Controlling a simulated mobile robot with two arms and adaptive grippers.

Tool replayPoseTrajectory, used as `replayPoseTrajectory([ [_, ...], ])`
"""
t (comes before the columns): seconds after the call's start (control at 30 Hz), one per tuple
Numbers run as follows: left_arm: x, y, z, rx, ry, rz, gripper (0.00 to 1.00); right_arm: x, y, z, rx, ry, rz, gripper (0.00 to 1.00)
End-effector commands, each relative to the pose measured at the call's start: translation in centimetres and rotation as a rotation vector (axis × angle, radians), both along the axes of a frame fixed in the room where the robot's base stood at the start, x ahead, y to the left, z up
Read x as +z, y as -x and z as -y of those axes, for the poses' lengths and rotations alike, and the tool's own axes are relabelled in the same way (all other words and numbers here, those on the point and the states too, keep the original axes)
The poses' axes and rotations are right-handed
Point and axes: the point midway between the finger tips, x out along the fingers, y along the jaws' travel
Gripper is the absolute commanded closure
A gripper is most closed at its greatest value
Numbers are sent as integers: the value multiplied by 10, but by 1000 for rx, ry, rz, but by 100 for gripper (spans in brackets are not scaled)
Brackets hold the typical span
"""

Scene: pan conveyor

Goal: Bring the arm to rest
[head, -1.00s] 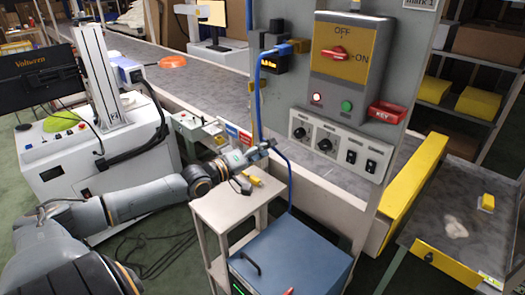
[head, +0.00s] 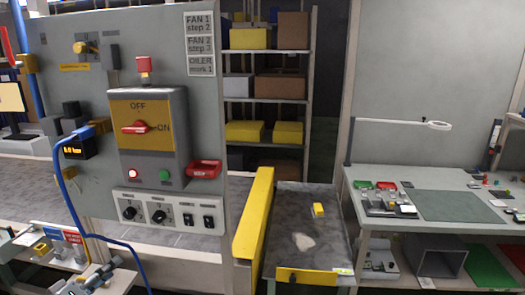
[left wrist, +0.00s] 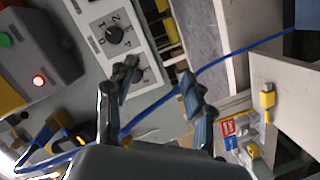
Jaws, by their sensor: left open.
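My left gripper (head: 106,270) shows at the lower left edge of the head view, below the grey control panel (head: 215,95). In the left wrist view its two dark fingers (left wrist: 158,84) stand apart with nothing held between them. A blue cable (left wrist: 165,98) passes close by the fingers in that view; I cannot tell whether they touch it. The panel's switch box has a red OFF/ON handle (head: 134,127). Most of my left arm is outside the head view. My right gripper is not in view.
A white knob strip (head: 169,213) is fixed under the switch box. A yellow guard (head: 254,214) and a grey tray table (head: 330,230) stand right of the panel. A workbench (head: 440,180) with a lamp is at the far right. Shelves with boxes stand behind.

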Motion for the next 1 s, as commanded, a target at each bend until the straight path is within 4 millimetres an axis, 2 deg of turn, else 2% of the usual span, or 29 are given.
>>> replayPoseTrajectory([
  [0.03,-27,13,23,-32,-38,-56,47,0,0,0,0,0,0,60],
  [0.17,-92,55,86,-141,-218,-212,47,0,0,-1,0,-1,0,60],
  [0.2,-110,71,105,-179,-280,-257,47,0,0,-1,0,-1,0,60],
  [0.3,-147,117,150,-278,-455,-375,47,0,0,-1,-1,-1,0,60],
  [0.4,-166,158,178,-357,-611,-477,47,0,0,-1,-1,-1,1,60],
  [0.6,-176,213,199,-445,-795,-627,47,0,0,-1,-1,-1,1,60],
  [1.0,-165,292,206,-548,-944,-875,47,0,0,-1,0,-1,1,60],
])
